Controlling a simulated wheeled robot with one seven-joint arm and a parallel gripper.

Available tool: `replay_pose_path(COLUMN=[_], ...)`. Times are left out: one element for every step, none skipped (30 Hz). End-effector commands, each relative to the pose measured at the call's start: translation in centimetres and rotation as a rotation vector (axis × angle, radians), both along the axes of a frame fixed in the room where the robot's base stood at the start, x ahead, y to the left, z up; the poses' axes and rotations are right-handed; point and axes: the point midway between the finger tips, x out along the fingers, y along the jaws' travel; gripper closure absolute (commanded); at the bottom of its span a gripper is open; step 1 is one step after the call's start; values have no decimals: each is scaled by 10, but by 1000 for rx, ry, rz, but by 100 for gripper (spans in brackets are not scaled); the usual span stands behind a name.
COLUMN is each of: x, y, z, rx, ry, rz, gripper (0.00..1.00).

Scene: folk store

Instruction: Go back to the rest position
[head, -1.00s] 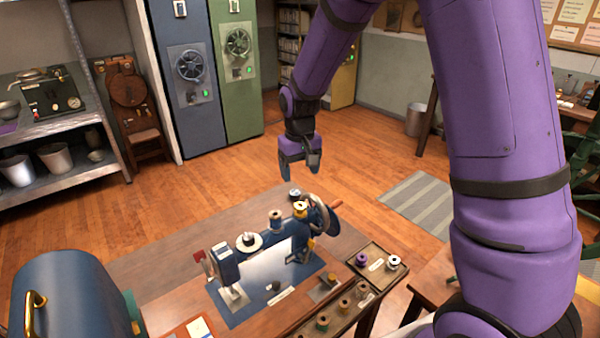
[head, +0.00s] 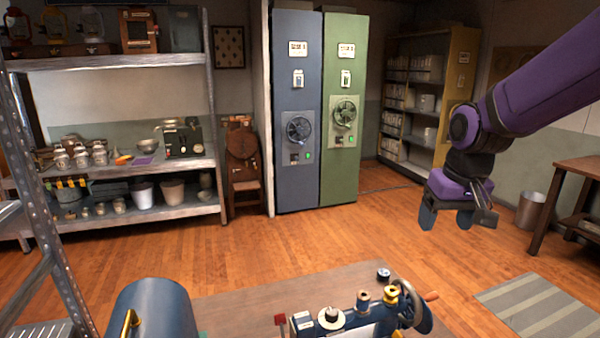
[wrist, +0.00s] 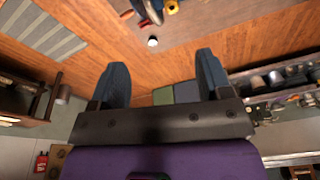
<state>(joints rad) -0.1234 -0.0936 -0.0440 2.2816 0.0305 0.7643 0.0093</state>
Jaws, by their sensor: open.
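My gripper (head: 446,216) hangs at the right of the head view, above the wooden floor and beyond the sewing table. Its two dark blue fingers are apart with nothing between them. In the wrist view the open fingers of my gripper (wrist: 164,80) also show empty, with floor behind them. My purple arm reaches in from the right edge.
A sewing machine (head: 340,322) stands on a wooden table (head: 250,310) at the bottom. Blue (head: 296,175) and green (head: 343,170) cabinets stand at the back. A metal shelf (head: 125,168) is at left, a bin (head: 531,210) at right. Floor between is clear.

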Motion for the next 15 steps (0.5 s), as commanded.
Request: replay_pose_path(x=[-13,-20,-29,-36,-43,-53,-60,-67,-77,-85,-92,-102,-109,-116,-127], y=[-4,-5,-7,-9,-11,-13,-14,-16,-18,-19,-20,-22,-23,-24,-26], z=[12,17,24,29,34,39,44,47,52,56,59,62,65,67,70], rx=[2,3,4,4,4,5,5,4,4,3,2,1,0,-1,-3], ry=[-23,-35,-48,-58,-68,-81,-91,-102,-115,-125,-136,-150,-161,-171,-183], rz=[-5,-6,-8,-10,-12,-16,-17,-20,-22,-24,-27,-29,-32,-34,-36], gripper=[28,28,28,28,28,28,28,28,28,28,28,28,28,28,28])
